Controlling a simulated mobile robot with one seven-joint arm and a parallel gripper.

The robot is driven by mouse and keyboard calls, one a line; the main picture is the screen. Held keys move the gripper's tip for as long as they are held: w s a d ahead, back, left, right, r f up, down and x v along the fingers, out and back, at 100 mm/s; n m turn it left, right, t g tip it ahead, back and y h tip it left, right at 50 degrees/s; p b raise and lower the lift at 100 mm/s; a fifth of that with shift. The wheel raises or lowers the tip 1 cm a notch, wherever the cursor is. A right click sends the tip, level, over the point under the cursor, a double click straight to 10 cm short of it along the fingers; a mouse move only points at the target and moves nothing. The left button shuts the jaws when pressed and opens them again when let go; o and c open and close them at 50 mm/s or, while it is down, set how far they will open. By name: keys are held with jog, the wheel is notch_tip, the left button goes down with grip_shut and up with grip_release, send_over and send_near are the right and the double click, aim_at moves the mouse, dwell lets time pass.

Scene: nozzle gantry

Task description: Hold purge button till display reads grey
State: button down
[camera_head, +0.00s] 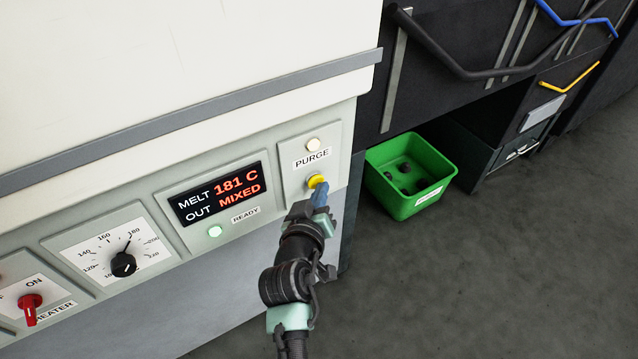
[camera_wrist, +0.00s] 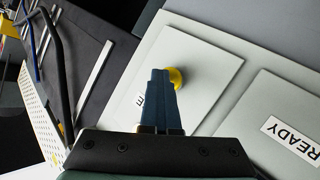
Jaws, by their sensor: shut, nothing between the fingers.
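The yellow purge button (camera_head: 316,181) sits on the PURGE panel under a pale round lamp (camera_head: 313,144). The display (camera_head: 217,194) reads "MELT 181 C" and "OUT MIXED" in orange-red and white on black. My gripper (camera_head: 320,193) is shut and empty, its blue fingertips at the button. In the wrist view the fingers (camera_wrist: 160,85) partly cover the yellow button (camera_wrist: 176,78). I cannot tell whether the tips press it or only stand close to it.
A temperature dial (camera_head: 123,264) and a red heater switch (camera_head: 31,303) are at left. A green bin (camera_head: 411,178) with several dark lumps stands on the floor at right, beside dark cabinets. Open floor lies in front.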

jog(key=shift+s, duration=0.1)
jog(key=shift+s+d+p, duration=0.55)
jog(key=shift+s+p, duration=0.1)
jog(key=shift+s, duration=0.05)
jog(key=s+d+p, duration=0.1)
jog(key=s, duration=0.1)
jog(key=s+d+p, duration=0.2)
dwell(0.6)
